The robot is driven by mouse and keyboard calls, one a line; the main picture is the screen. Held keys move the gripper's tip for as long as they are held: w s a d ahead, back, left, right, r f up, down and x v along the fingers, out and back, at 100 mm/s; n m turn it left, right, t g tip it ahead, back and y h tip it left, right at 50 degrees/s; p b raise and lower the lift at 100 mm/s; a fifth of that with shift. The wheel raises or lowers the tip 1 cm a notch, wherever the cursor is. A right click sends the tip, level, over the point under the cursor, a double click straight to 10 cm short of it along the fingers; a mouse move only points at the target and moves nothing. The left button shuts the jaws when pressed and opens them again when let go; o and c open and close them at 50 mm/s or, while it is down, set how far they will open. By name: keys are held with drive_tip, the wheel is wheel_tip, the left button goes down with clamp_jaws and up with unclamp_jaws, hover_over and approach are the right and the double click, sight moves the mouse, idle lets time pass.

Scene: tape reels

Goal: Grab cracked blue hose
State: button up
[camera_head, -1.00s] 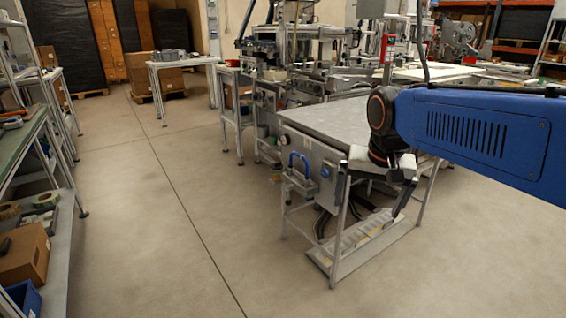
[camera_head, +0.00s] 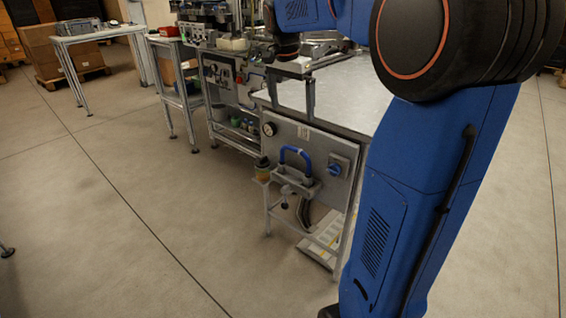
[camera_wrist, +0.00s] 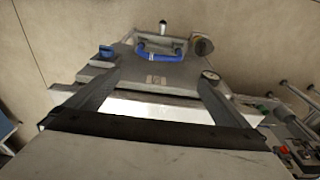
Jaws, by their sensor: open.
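The blue hose (camera_head: 296,151) is a short arch on the front of the grey machine panel, with both ends at a small metal bracket. It also shows in the wrist view (camera_wrist: 160,57) as a U-shaped curve beyond the fingertips. No crack can be made out at this size. My gripper (camera_head: 291,110) is open and empty, above and apart from the hose, near the table's front edge. In the wrist view, its two fingers (camera_wrist: 158,78) point toward the panel, with the hose roughly centred ahead of them.
A blue knob (camera_head: 337,168) and a round gauge (camera_head: 269,129) flank the hose on the panel. A yellowish jar (camera_head: 262,170) stands at left of the bracket. The metal tabletop (camera_head: 350,88) lies behind the gripper. The floor in front is open.

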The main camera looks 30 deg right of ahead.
approach(295, 149)
drive_tip(key=f, duration=0.3)
drive_tip(key=w+d+f, duration=0.1)
drive_tip(key=f, duration=0.1)
drive_tip(key=shift+f, duration=0.15)
drive_tip(key=shift+d+f, duration=0.2)
drive_tip(key=shift+f, duration=1.1)
drive_tip(key=shift+d+f, duration=0.2)
drive_tip(key=shift+f, duration=1.1)
drive_tip(key=c, duration=1.3)
